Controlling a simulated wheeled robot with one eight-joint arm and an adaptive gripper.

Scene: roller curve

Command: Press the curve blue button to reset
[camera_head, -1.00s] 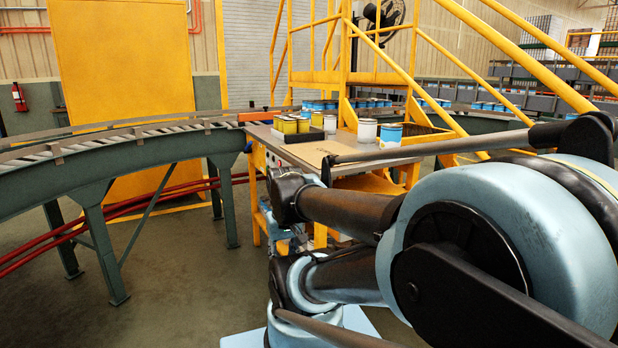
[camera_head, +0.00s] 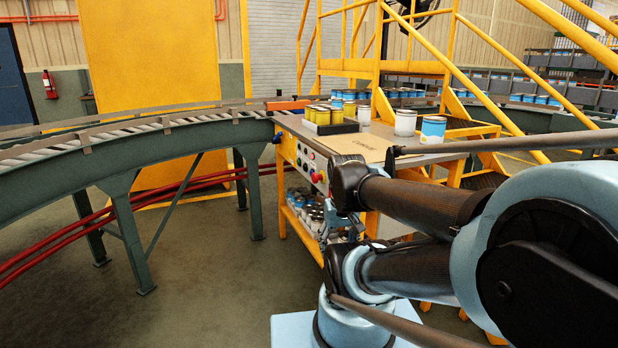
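The control panel (camera_head: 312,166) is on the front side of the yellow workbench, below its top. It carries several small knobs and buttons, including a red one (camera_head: 315,177). I cannot make out a blue button among them; part of the panel's right end is behind my arm. My arm's dark links reach in from the right, and their near end is in front of the bench, right of the panel.
A curved green roller conveyor (camera_head: 150,150) runs from the left to the bench. On the bench are a black tray (camera_head: 335,128) of yellow cans, white and blue cans (camera_head: 432,130) and a cardboard sheet (camera_head: 350,146). Yellow stairs stand behind. The floor (camera_head: 215,250) left of the bench is clear.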

